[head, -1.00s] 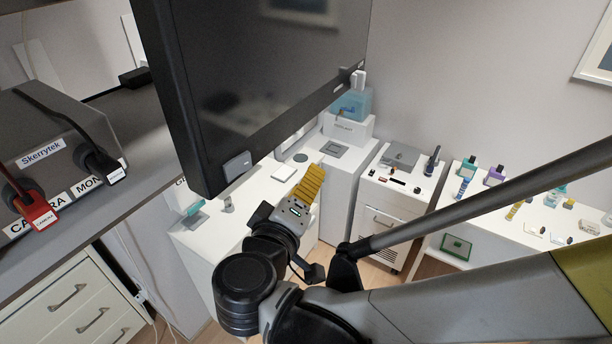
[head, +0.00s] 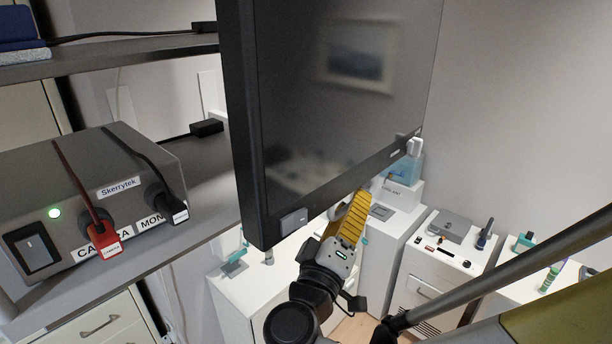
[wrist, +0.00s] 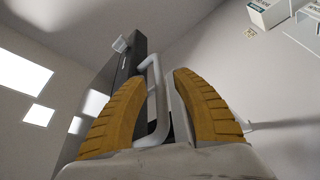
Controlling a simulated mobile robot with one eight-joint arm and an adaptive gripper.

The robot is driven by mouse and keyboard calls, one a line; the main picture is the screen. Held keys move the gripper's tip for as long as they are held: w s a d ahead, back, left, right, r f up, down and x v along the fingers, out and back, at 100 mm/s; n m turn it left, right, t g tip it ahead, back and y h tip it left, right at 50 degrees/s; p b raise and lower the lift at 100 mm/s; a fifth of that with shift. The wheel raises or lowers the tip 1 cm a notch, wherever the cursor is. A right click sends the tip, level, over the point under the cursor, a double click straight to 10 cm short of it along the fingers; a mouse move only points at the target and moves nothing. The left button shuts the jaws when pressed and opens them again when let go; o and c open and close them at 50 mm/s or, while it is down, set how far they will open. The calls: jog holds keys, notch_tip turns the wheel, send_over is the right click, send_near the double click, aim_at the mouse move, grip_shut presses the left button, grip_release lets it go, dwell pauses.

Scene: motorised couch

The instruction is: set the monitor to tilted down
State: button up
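The monitor (head: 335,85) is a large dark screen in a black frame, hanging in the upper middle of the head view; its tilt is hard to judge. A grey tab (head: 293,221) sits at its lower left corner. My gripper (head: 357,203), with yellow ribbed fingers, is just below the monitor's lower edge. In the wrist view my gripper (wrist: 165,75) is open, fingers well apart. A grey bar handle (wrist: 156,112) beside the dark monitor edge (wrist: 128,68) shows between the fingers. I cannot tell whether either finger touches it.
A grey Skerrytek box (head: 95,200) with a green light and red and black plugs stands on a shelf (head: 205,205) at the left. White cabinets (head: 395,240) with small items stand below and behind. Bare wall (head: 520,110) is at the right.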

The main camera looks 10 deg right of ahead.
jog(key=shift+w+d+r, duration=0.1)
jog(key=shift+w+d, duration=0.1)
jog(key=shift+w, duration=0.05)
